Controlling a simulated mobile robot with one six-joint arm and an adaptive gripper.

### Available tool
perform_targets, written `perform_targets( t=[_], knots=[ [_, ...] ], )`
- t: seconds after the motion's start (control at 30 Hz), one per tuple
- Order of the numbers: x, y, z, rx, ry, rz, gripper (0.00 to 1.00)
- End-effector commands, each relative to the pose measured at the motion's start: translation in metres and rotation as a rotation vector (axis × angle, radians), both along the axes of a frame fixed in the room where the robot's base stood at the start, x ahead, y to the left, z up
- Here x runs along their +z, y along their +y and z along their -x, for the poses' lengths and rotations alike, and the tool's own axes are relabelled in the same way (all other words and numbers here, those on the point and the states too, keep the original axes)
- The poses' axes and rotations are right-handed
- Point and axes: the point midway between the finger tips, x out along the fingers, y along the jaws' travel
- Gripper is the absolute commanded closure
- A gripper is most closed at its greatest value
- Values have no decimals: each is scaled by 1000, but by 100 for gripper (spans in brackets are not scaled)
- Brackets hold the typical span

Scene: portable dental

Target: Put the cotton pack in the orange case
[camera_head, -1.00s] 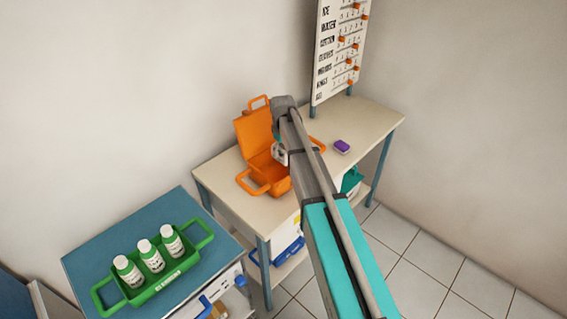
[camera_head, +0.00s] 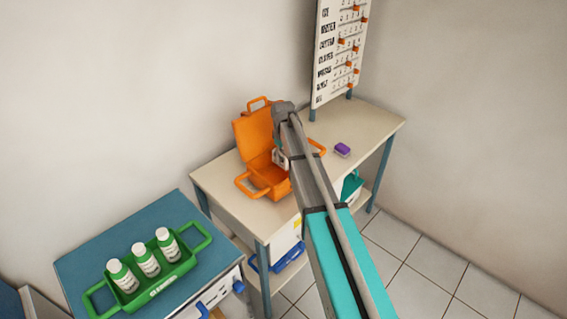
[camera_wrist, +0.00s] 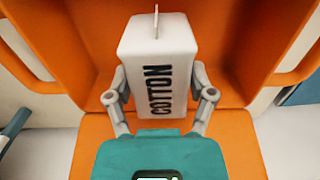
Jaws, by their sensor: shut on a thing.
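The white cotton pack (camera_wrist: 158,65), lettered COTTON, is held between the two fingers of my gripper (camera_wrist: 160,98) in the wrist view. The orange case (camera_head: 270,180) stands open on the cream table with its lid (camera_head: 253,137) raised at the back. In the wrist view, orange case surfaces (camera_wrist: 235,150) lie behind and around the pack. In the head view, my gripper (camera_head: 282,158) is over the open case, with a small white part of the pack showing. My arm hides the case's right part. I cannot tell whether the pack touches the case floor.
A purple block (camera_head: 342,150) lies on the cream table (camera_head: 222,187) right of my arm. A pegboard sign (camera_head: 340,50) stands at the table's back. A green tray (camera_head: 135,300) with white bottles sits on the blue-topped cart (camera_head: 85,260) at left.

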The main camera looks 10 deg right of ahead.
Motion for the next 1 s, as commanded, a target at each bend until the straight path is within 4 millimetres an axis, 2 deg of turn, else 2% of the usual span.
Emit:
perform_targets(
  t=[0.03, 0.2, 1.0],
  knots=[
    [-9, 0, 0, 0, 0, 0, 77],
    [-20, 0, 1, 0, 0, 0, 77],
    [-30, 1, 1, 2, 0, 0, 77]
  ],
)
